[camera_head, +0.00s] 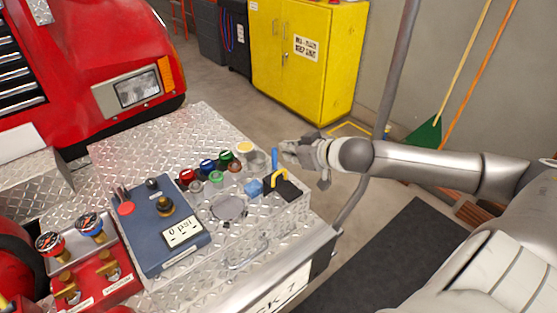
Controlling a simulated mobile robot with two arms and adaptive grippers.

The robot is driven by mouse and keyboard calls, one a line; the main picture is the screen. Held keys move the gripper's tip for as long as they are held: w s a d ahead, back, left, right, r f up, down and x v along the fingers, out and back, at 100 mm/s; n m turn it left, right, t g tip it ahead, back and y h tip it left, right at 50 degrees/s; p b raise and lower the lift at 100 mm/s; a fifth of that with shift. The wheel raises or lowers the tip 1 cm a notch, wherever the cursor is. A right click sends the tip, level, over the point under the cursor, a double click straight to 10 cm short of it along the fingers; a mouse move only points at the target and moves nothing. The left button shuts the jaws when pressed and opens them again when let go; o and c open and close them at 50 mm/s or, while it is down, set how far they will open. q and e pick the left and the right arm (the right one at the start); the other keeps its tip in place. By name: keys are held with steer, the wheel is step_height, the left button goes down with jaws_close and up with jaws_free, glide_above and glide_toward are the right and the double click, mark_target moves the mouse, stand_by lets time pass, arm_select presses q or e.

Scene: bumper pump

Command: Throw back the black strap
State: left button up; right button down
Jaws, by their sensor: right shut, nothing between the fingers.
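A small black piece (288,190), which looks like the black strap, lies at the right edge of the diamond-plate bumper (150,130), next to a yellow handle (281,178). My right gripper (287,152) is at the bumper's far right corner, just beyond the black piece in the picture. It is shut and empty, and apart from the black piece as far as I can see. The arm reaches in from the right. The fingertips are small and partly hidden by the gripper body. My left gripper is out of view.
A blue pump panel (165,230) and several coloured caps (208,166) sit left of the black piece. A thin blue upright piece (275,158) stands close to my right gripper. A grey pole (398,65) rises behind my arm. A yellow cabinet (290,60) stands further back.

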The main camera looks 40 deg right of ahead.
steer(key=p+x, duration=0.1)
steer(key=x, duration=0.1)
steer(key=f+p+x, duration=0.1)
steer(key=x, duration=0.2)
steer(key=s+p+x, duration=0.1)
steer(key=p+x, duration=0.1)
steer(key=x, duration=0.1)
steer(key=shift+a+f, duration=0.1)
steer(key=shift+f, duration=0.2)
steer(key=shift+s+f+p, duration=0.45)
steer(key=shift+s, duration=0.25)
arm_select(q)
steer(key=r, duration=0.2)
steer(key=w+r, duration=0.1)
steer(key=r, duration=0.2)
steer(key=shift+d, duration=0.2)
arm_select(e)
steer(key=shift+f, duration=0.15)
